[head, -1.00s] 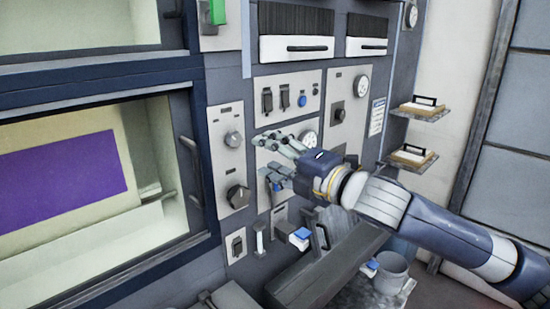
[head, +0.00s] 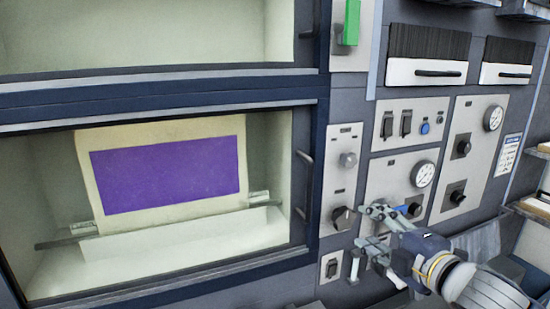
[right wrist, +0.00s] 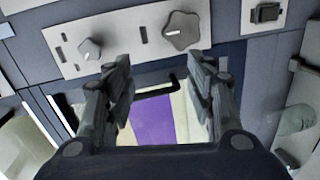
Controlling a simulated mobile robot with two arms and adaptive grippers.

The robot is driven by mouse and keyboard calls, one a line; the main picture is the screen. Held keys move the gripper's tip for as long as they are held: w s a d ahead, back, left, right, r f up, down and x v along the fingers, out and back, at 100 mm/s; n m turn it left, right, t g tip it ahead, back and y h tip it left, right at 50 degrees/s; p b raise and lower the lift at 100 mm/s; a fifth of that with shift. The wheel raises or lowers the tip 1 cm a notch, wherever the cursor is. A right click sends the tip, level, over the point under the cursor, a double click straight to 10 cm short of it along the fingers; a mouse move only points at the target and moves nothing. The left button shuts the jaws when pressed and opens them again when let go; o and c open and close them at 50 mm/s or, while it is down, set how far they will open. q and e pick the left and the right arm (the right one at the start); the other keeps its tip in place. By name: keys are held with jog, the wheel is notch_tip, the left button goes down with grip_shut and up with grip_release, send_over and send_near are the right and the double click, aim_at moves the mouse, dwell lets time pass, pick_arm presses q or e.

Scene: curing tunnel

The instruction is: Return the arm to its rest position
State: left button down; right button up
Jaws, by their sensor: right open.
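My right gripper (head: 368,236) is open and empty in the head view, in front of the lower part of the control panel. Its arm comes in from the lower right. In the right wrist view its two fingers (right wrist: 160,95) stand apart with nothing between them. Beyond the fingers show a dark door handle (right wrist: 157,92) and part of the purple panel (right wrist: 153,121). My left gripper is in neither view.
The tunnel window (head: 309,170) at the left shows a purple rectangle on a cream sheet (head: 165,176). The control panel carries knobs, switches, a gauge (head: 422,174) and a green block (head: 351,22). Shelves (head: 530,209) stand at the right edge.

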jog(key=s+a+f+m+g+h, duration=0.15)
jog(key=s+f+m, duration=0.35)
jog(key=f, duration=0.6)
jog(key=s+a+f+m+g+h, duration=0.1)
jog(key=s+f+m+g+h, duration=0.3)
jog(key=f, duration=0.7)
jog(key=s+d+f+m+g, duration=0.1)
jog(key=s+f+m+g, duration=0.2)
jog(key=s+f+m, duration=0.5)
jog(key=s+f+m+g, duration=0.1)
jog(key=s+f+g, duration=0.35)
jog(key=s, duration=0.75)
jog(key=s+f+b, duration=0.1)
jog(key=s+f, duration=0.1)
jog(key=f, duration=1.4)
jog(key=s+f+b, duration=0.1)
jog(key=s+f, duration=0.1)
jog(key=f, duration=1.4)
jog(key=s+d+f, duration=0.1)
jog(key=s+f, duration=0.6)
jog(key=s, duration=0.1)
jog(key=s+d+f+g+b, duration=0.1)
jog(key=s+d+f, duration=0.1)
jog(key=s+f, duration=0.5)
jog(key=shift+s+d+f, duration=0.25)
jog(key=shift+s+f, duration=0.15)
jog(key=shift+f, duration=0.35)
